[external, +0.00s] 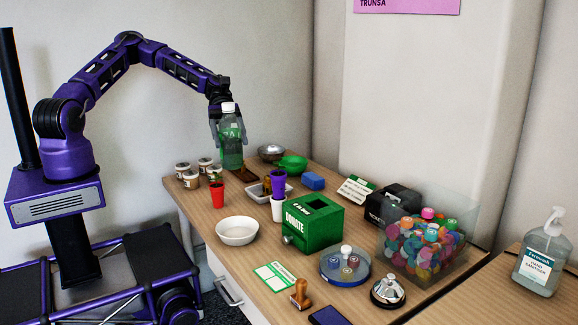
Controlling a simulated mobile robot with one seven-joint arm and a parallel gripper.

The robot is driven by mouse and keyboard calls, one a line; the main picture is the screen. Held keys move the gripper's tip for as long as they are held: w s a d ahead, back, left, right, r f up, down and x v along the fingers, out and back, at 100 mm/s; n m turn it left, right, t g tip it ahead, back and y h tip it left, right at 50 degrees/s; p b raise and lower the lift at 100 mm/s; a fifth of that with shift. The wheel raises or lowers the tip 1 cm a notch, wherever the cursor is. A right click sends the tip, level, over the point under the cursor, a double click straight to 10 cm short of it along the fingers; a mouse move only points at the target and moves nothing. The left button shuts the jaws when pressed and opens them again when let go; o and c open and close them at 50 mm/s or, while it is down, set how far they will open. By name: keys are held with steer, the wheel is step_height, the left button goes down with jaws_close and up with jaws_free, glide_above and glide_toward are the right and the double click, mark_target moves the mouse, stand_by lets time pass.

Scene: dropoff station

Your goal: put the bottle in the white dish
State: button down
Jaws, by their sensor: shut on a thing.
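A green bottle with a white cap (231,148) is upright in my gripper (228,118), near the back left of the table. My gripper is shut on the bottle's upper part. I cannot tell whether the bottle's base touches the table or hangs just above it. The white dish (237,231) is a round, empty bowl near the table's front left edge, nearer the camera than the bottle.
A red cup (217,194) stands between the bottle and the dish. Several small jars (190,179) stand at the left edge. Purple and white cups (278,208) and a green donation box (312,226) stand right of the dish. A green bowl (293,164) is behind.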

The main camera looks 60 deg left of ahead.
steer(key=b, duration=0.1)
glide_above(238, 235)
step_height(238, 235, down, 21)
steer(key=shift+d+r, duration=0.1)
steer(key=shift+r, duration=0.1)
steer(key=shift+f, duration=0.1)
stand_by(0.3)
jaws_free()
steer(key=shift+r, duration=0.2)
steer(key=v, duration=1.2)
steer(key=shift+f, duration=0.15)
